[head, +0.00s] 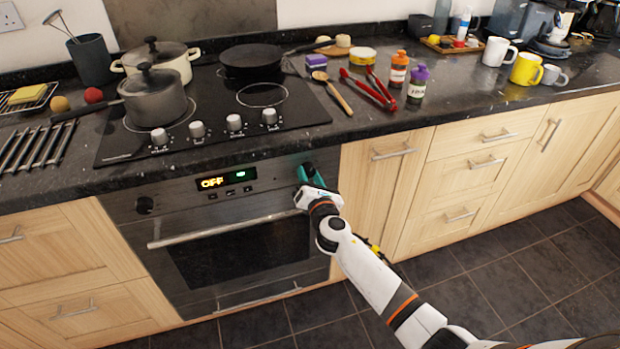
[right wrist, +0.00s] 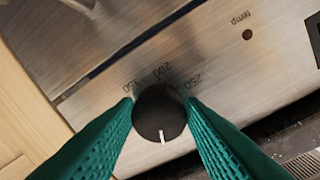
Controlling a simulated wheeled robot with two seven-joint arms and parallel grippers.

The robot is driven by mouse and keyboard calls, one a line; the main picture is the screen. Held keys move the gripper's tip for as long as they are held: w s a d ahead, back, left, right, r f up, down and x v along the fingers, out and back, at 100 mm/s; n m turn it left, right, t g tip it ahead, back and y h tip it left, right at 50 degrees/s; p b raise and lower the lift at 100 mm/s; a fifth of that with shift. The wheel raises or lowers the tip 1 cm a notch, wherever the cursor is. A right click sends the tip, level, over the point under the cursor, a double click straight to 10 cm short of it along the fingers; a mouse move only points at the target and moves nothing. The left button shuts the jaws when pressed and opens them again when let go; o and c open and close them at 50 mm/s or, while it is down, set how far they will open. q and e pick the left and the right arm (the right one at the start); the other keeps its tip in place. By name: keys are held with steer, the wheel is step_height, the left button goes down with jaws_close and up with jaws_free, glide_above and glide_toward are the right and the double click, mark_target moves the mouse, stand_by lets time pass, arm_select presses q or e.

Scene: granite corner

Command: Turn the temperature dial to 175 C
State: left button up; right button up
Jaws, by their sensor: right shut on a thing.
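The dark round temperature dial (right wrist: 152,108) is on the steel oven front. Its white pointer mark faces the bottom of the right wrist view. The printed 150, 200 and 250 show upside down on the opposite side, so the pointer is on none of these. My right gripper (right wrist: 160,110) is shut on the dial, one teal finger on each side. In the head view my right gripper (head: 309,176) is at the right end of the oven panel and hides part of the dial. The oven display (head: 226,181) reads OFF in yellow. My left gripper is not in view.
The oven handle bar (head: 225,229) runs below the panel. The counter edge (head: 250,148) overhangs above, with a hob (head: 290,112), pots and utensils on it. The wrist view shows a small lamp (right wrist: 247,34) by "temp".

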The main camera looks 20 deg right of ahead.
steer(key=m, duration=0.4)
steer(key=shift+m, duration=0.3)
steer(key=m, duration=0.3)
steer(key=shift+r+m, duration=0.1)
steer(key=shift+m, duration=0.2)
steer(key=m, duration=0.3)
steer(key=shift+g+y, duration=0.3)
steer(key=m+p, duration=0.1)
steer(key=m, duration=0.2)
steer(key=shift+r+m+y, duration=0.1)
steer(key=shift+m+y, duration=0.2)
steer(key=shift+y, duration=0.1)
steer(key=m+p, duration=0.1)
steer(key=m, duration=0.3)
steer(key=shift+d, duration=0.1)
steer(key=m+p, duration=0.1)
steer(key=m, duration=0.3)
steer(key=shift+d+m+y, duration=0.1)
steer(key=shift+m+y, duration=0.2)
steer(key=m+p, duration=0.1)
steer(key=m, duration=0.2)
steer(key=shift+m, duration=0.3)
steer(key=m, duration=0.4)
steer(key=shift+d+t, duration=0.1)
steer(key=shift+t, duration=0.3)
steer(key=shift+m, duration=0.3)
